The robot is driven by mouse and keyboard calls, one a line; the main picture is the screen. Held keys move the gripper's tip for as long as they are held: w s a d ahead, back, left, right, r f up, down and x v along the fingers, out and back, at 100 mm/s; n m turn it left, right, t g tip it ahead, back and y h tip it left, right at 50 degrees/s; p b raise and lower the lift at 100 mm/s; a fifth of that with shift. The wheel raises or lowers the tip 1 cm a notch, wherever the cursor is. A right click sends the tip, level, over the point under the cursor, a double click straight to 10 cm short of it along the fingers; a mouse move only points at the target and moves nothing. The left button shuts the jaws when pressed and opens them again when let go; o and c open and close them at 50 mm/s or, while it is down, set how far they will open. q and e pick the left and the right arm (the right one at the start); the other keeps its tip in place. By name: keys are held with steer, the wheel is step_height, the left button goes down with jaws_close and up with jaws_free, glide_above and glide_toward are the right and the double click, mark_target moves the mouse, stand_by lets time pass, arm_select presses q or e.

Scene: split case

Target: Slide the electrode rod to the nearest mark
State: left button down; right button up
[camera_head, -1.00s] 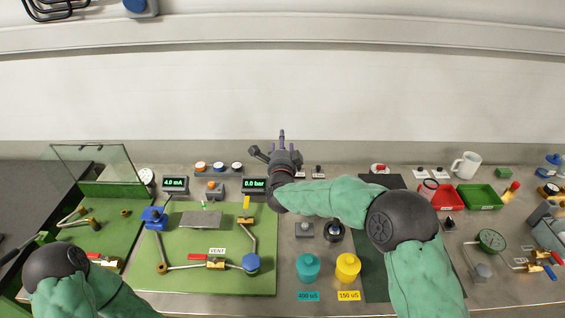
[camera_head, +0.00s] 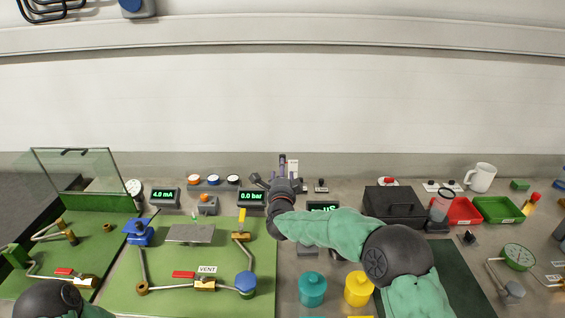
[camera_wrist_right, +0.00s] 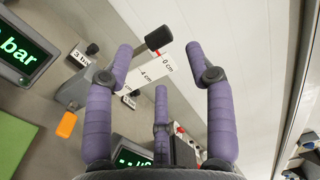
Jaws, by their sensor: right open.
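In the right wrist view, a white scale strip (camera_wrist_right: 140,82) bears marks reading 0 cm and -4 cm. A black cylinder (camera_wrist_right: 158,38) on a thin stem stands by the 0 cm end; it may be the end of the electrode rod, but I cannot tell for sure. The strip seems to show in the head view (camera_head: 293,168), partly behind my gripper. My right gripper (camera_wrist_right: 157,65) has its three purple fingers spread and empty, with the strip and cylinder beyond and between the fingertips; it also shows in the head view (camera_head: 281,172). My left gripper is out of view.
Pressure (camera_head: 252,197) and µS (camera_head: 322,206) displays flank my right gripper. Teal (camera_head: 312,290) and yellow (camera_head: 359,288) jars stand in front. A black case (camera_head: 392,208) is right of my forearm; a green board (camera_head: 125,285) lies left.

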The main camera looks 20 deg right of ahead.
steer(key=b+x, duration=0.1)
steer(key=x, duration=0.7)
steer(key=shift+w+d+f, duration=0.1)
steer(key=shift+w, duration=0.1)
